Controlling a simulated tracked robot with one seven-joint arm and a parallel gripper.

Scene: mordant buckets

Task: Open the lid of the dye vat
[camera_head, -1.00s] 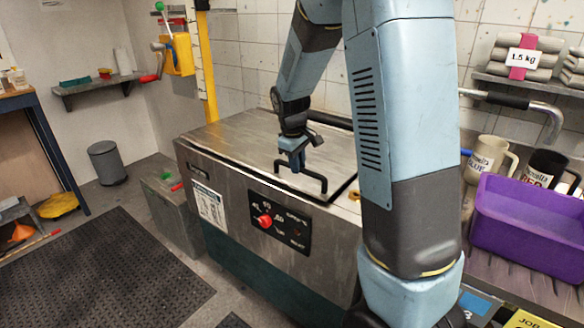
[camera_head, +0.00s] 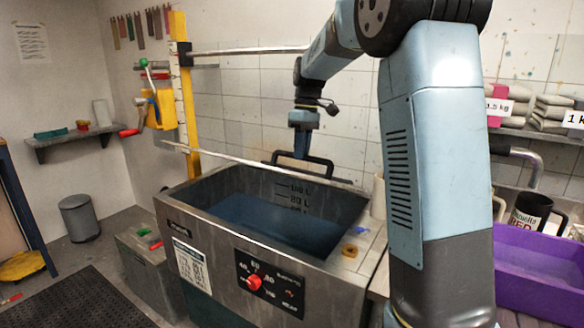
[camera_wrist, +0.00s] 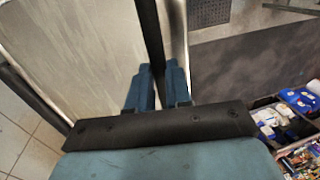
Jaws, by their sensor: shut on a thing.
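The dye vat (camera_head: 330,274) stands open in the head view, with blue dye (camera_head: 265,220) and litre marks showing inside. Its lid (camera_head: 262,157) is raised along the back and is seen nearly edge-on, so most of its face is hidden. My gripper (camera_head: 301,152) is shut on the lid's black handle (camera_head: 320,168), above the far side of the vat. In the wrist view the two blue fingers (camera_wrist: 160,88) close on the dark handle bar (camera_wrist: 150,45), with the pale metal lid (camera_wrist: 75,50) beside it.
A yellow post (camera_head: 187,90) with a yellow box (camera_head: 160,108) stands behind the vat at left. A purple tub (camera_head: 540,268) and a dark mug (camera_head: 530,213) are at right. A grey bin (camera_head: 80,218) and dark floor mat (camera_head: 75,297) are at left.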

